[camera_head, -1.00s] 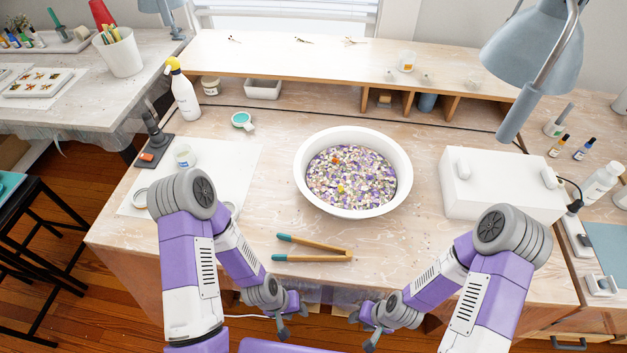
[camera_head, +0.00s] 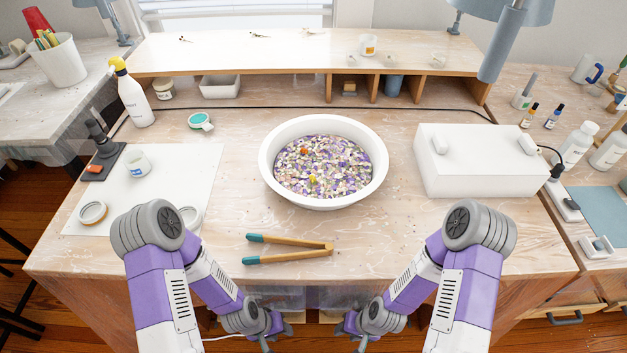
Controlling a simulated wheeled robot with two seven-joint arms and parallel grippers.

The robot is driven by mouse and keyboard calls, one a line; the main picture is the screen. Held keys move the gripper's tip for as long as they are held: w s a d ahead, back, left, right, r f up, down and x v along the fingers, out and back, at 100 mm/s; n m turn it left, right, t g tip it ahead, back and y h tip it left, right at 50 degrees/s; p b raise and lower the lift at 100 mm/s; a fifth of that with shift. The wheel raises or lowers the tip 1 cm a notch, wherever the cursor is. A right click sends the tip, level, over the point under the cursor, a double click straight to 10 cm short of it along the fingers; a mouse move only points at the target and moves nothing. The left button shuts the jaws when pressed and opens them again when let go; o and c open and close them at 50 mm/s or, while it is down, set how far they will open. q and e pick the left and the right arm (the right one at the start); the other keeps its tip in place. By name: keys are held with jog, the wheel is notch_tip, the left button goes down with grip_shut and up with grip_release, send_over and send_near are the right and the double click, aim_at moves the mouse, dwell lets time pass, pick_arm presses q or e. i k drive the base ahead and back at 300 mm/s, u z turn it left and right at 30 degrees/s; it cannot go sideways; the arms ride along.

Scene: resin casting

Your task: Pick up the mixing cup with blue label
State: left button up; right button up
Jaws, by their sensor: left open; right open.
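A small white mixing cup with a blue label (camera_head: 137,164) stands upright on the white sheet (camera_head: 185,165) at the left of the workbench. A similar cup with an orange label (camera_head: 368,45) stands on the raised shelf at the back. My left gripper (camera_head: 277,337) is open and empty, low at the bench's front edge and well to the right of and nearer than the blue-labelled cup. My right gripper (camera_head: 350,337) is open and empty beside it, further to the right. Both grippers are small and partly cut off or hidden by my wrists.
A white basin of colourful chips (camera_head: 268,165) fills the bench middle, with tongs (camera_head: 290,257) in front. Tape rolls (camera_head: 93,212) lie on the sheet; a black stand (camera_head: 100,150) is beside the cup. A spray bottle (camera_head: 133,98) stands behind. A white box (camera_head: 470,175) is at right.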

aim_at(136, 163)
jog(key=k, duration=0.5)
jog(key=z, duration=1.3)
jog(key=i, duration=0.4)
jog(key=u, duration=2.8)
